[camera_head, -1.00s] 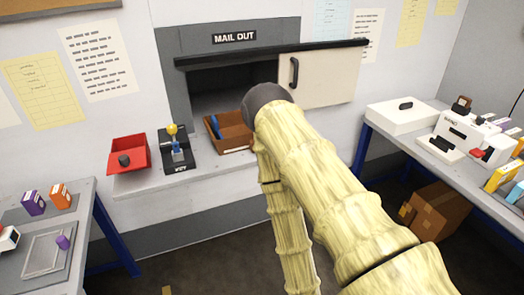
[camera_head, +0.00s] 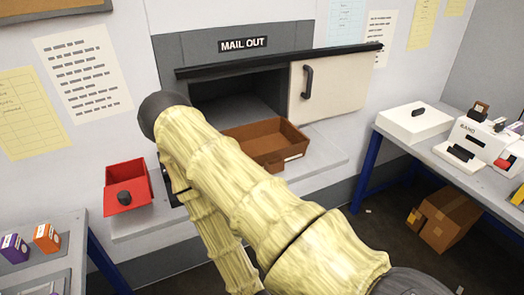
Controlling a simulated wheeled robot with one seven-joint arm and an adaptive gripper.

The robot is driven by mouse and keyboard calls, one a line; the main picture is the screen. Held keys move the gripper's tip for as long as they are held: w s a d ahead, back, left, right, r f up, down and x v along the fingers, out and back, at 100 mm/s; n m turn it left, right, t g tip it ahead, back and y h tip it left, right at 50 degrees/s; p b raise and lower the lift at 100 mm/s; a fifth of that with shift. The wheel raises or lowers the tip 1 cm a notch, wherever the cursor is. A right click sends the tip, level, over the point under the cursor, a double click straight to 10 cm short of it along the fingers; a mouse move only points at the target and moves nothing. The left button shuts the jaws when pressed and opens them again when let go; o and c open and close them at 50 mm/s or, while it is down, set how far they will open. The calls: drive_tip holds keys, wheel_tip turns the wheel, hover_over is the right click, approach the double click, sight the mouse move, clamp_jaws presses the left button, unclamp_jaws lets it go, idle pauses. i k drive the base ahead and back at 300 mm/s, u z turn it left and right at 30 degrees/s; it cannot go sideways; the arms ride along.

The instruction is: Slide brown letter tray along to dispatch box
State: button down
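The brown letter tray (camera_head: 270,158) sits on the grey shelf below the MAIL OUT opening (camera_head: 232,97). It is open-topped with a small pale label on its front, and the part of its inside that shows looks empty. My arm hides its left end. My arm crosses the middle of the view and ends at a dark rounded joint left of the opening.
A red tray (camera_head: 128,180) with a dark knob stands at the shelf's left end. The shelf (camera_head: 325,153) is clear right of the brown tray. A right-hand desk holds a white box (camera_head: 413,120) and a machine. A cardboard box (camera_head: 445,215) stands on the floor.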

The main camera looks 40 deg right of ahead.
sight(271, 143)
drive_tip(key=z, duration=0.25)
drive_tip(key=i, duration=0.6)
drive_tip(key=z, duration=0.55)
